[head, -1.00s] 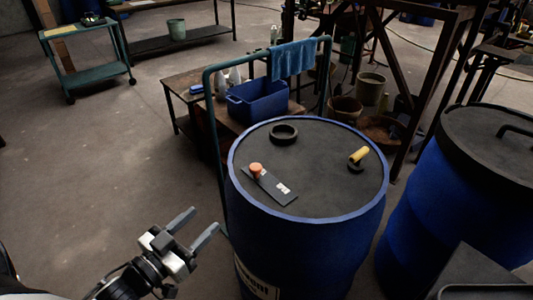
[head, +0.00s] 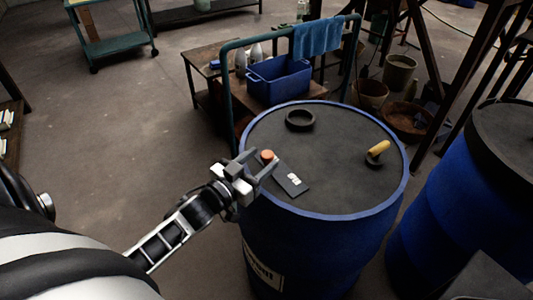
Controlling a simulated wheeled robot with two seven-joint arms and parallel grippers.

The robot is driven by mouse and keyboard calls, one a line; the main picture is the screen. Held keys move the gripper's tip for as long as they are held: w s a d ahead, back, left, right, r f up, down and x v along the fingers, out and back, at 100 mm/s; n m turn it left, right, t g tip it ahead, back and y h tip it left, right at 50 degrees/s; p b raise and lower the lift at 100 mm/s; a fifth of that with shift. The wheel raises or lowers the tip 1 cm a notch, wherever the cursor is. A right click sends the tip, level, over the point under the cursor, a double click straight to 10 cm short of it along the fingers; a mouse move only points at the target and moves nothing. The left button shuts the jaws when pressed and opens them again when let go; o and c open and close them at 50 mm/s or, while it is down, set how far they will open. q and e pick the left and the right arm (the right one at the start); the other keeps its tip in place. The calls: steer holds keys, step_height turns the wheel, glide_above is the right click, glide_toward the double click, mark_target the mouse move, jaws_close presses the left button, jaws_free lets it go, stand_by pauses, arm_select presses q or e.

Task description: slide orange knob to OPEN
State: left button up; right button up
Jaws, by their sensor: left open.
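The orange knob (head: 267,155) stands at the far left end of a dark slide plate (head: 291,184) on the black lid of the blue vat (head: 318,228). White markings show toward the plate's near right end; I cannot read them. My left gripper (head: 261,163) is open, its fingers pointing right at the lid's left rim. Its fingertips are close to the knob and partly overlap the plate in the picture; I cannot tell whether they touch. My right gripper is not in view.
A black ring (head: 300,120) and a yellow-handled part (head: 378,149) are also on the lid. A second blue vat (head: 458,205) stands at the right. A trolley with a blue bin (head: 278,80) and a blue towel (head: 318,38) is behind. Floor at the left is clear.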

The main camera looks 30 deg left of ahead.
mark_target(263, 158)
arm_select(q)
steer(key=shift+w+d, duration=0.2)
steer(key=shift+w, duration=1.35)
jaws_close()
steer(key=s+d, duration=0.1)
steer(key=d, duration=0.1)
steer(key=d+p, duration=0.1)
steer(key=d, duration=0.1)
steer(key=s+d+p, duration=0.1)
steer(key=d, duration=0.1)
steer(key=shift+s+d+r, duration=0.1)
steer(key=shift+s, duration=0.2)
steer(key=shift+s+d, duration=0.1)
steer(key=shift+d, duration=0.25)
jaws_free()
steer(key=shift+d, duration=0.1)
